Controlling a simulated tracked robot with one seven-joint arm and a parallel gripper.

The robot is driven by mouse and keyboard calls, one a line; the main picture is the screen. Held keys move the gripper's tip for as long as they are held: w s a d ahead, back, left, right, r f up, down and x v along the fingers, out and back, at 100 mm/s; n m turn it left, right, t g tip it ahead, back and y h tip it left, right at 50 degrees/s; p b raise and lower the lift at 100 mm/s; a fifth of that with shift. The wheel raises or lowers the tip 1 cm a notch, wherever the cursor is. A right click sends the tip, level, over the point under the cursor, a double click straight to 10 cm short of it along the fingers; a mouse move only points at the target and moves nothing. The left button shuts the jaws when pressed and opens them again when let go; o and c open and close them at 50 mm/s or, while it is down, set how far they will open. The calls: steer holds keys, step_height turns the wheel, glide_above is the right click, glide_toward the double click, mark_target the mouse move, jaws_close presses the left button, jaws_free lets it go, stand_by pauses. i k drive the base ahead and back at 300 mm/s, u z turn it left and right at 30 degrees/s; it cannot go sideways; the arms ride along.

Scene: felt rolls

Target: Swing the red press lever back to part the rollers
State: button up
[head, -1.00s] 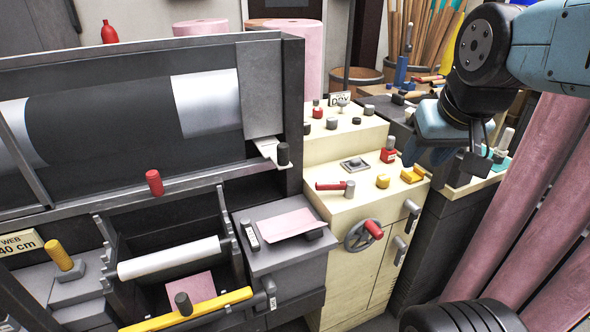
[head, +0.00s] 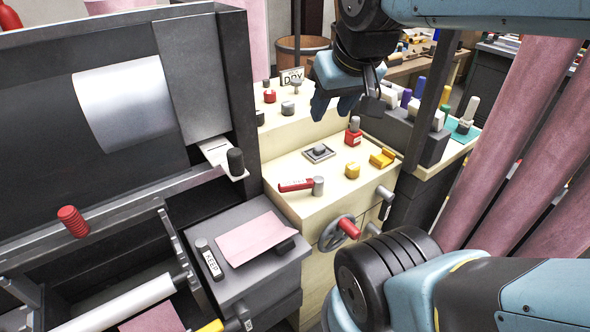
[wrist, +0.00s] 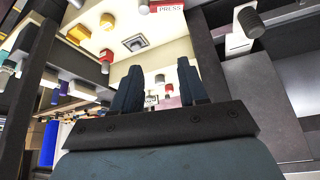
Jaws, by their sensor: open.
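The red press lever (head: 296,185) lies across the cream cabinet top, with a grey round knob (head: 318,186) at its right end. In the wrist view the lever (wrist: 169,6) shows at the top edge, lettered PRESS and partly cut off. My gripper (head: 334,103) is open and empty. It hangs above the back of the cabinet, behind and above the lever, apart from it. Its two dark blue fingers (wrist: 160,88) are spread in the wrist view. A white roller (head: 125,303) is partly in view at lower left; whether rollers touch cannot be told.
The cream cabinet (head: 285,166) also bears a red block (head: 353,138), yellow pieces (head: 382,158) and a DRY sign (head: 292,76). A red-handled handwheel (head: 338,233) is on its front. A grey ledge (head: 230,270) with pink felt (head: 256,237) stands left. Pink rolls (head: 510,130) lean at right.

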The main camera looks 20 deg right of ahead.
mark_target(316, 183)
steer(key=z, duration=0.7)
steer(key=k, duration=0.6)
steer(key=u, duration=0.6)
